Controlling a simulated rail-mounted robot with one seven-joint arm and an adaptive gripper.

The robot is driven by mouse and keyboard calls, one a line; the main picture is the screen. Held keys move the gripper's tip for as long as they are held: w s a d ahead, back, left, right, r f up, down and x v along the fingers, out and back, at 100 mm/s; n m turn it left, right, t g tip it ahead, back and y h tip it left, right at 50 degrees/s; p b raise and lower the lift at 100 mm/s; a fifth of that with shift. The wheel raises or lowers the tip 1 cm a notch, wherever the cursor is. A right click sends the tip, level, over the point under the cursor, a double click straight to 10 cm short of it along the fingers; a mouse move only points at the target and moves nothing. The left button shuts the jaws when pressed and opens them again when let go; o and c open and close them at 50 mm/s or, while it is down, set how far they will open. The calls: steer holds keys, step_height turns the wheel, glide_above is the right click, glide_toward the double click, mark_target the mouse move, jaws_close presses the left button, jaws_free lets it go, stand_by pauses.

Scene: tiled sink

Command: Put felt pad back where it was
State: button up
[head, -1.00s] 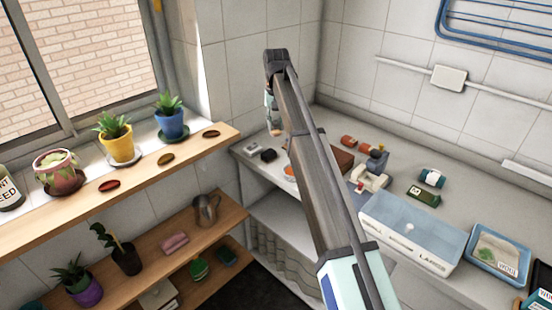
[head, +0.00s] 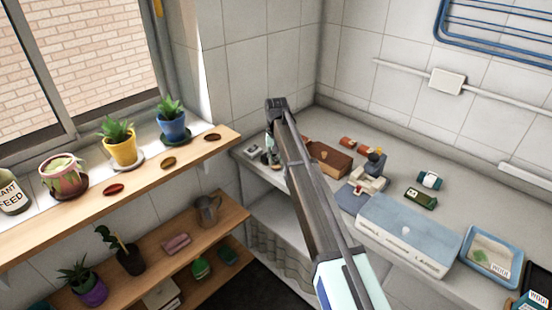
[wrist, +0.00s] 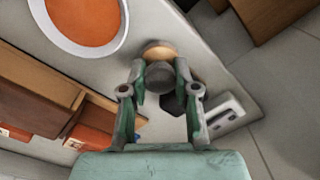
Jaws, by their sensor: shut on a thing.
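My gripper (wrist: 160,88) is shut on a small rounded thing, dark grey at the near end with a tan round part (wrist: 158,50) at the far end. I cannot tell for sure whether this is the felt pad. In the head view my gripper (head: 271,155) is low at the counter's left end, partly behind my arm.
A small machine (head: 370,174), a pale lidded box (head: 410,230) and a blue tray (head: 490,262) stand farther right. A wooden shelf with plants (head: 140,172) is at left.

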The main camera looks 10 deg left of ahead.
mark_target(276, 158)
steer(key=shift+f, duration=0.2)
steer(key=o, duration=1)
step_height(276, 158, up, 12)
steer(key=b, duration=0.2)
steer(key=shift+b, duration=0.4)
steer(key=shift+r, duration=0.1)
